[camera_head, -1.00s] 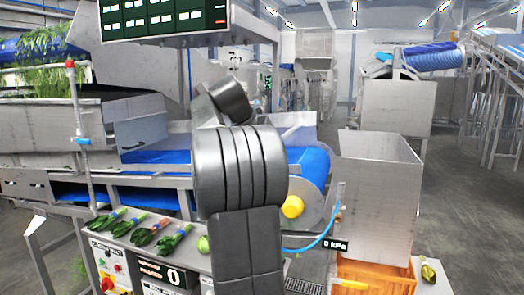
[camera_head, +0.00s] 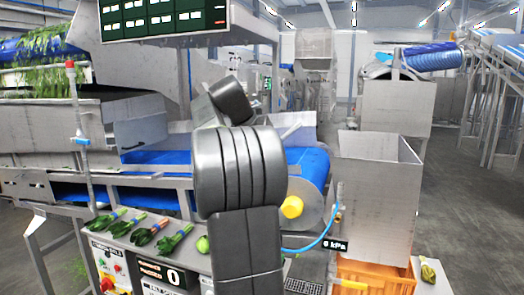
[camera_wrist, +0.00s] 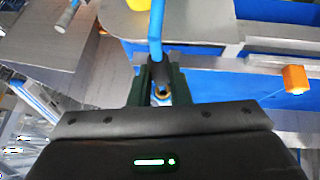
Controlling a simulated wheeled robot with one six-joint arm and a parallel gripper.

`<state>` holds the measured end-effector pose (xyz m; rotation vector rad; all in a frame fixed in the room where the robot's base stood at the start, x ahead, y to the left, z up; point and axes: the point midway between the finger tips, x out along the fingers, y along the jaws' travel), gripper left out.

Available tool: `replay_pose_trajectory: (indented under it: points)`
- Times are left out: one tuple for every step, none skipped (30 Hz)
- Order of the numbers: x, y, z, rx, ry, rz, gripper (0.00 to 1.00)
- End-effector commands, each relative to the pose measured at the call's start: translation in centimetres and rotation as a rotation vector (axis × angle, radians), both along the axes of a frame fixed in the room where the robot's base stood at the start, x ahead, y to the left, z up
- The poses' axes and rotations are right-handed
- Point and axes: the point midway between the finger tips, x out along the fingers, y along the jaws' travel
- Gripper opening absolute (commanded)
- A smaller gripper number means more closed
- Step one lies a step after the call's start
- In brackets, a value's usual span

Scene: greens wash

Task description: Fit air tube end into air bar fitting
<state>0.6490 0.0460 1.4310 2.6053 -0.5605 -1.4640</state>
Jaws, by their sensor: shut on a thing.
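The blue air tube (camera_head: 312,247) curves up to the right toward a small brass fitting (camera_head: 338,215) on the upright pipe in the head view. In the wrist view the blue tube (camera_wrist: 156,35) runs down between the two dark fingers of my gripper (camera_wrist: 159,76), which is shut on it. A brass ring (camera_wrist: 160,93) shows between the fingers, close to the tube's lower part. I cannot tell how deep the tube end sits in the fitting.
A blue conveyor belt (camera_head: 307,162) with a yellow roller cap (camera_head: 291,207) stands behind the tube. A grey metal bin (camera_head: 378,190) and an orange crate (camera_head: 360,270) stand at right. Bunches of greens (camera_head: 147,231) lie on the control panel at left.

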Motion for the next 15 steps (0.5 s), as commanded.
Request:
replay_pose_trajectory:
  points:
    - [0.2, -0.1, 0.0, 0.0, 0.0, -0.001, 0.0]
    - [0.2, -0.1, 0.0, 0.0, 0.0, -0.001, 0.0]
    - [0.3, -0.1, 0.0, 0.0, 0.0, -0.001, 0.0]
    - [0.4, -0.1, 0.0, 0.0, 0.0, -0.001, 0.0]
    - [0.5, -0.2, 0.0, 0.0, 0.0, -0.001, 0.0]
    - [0.6, -0.2, 0.0, 0.001, -0.001, -0.002, 0.0]
    - [0.6, -0.2, 0.0, 0.001, -0.001, -0.002, 0.0]
    - [0.7, -0.2, 0.0, 0.001, -0.001, -0.002, 0.0]
    - [0.8, -0.3, 0.0, 0.001, -0.001, -0.002, 0.0]
    - [0.9, -0.3, 0.0, 0.0, 0.0, -0.001, 0.0]
    - [0.9, -0.3, 0.0, 0.0, 0.0, -0.001, 0.0]
    - [1.0, -0.3, 0.0, 0.0, 0.0, -0.001, 0.0]
    - [1.1, -0.3, 0.0, 0.0, 0.0, -0.001, 0.0]
    - [1.2, -0.4, 0.0, 0.0, 0.0, -0.001, 0.0]
    - [1.3, -0.4, 0.0, 0.0, 0.0, -0.001, 0.0]
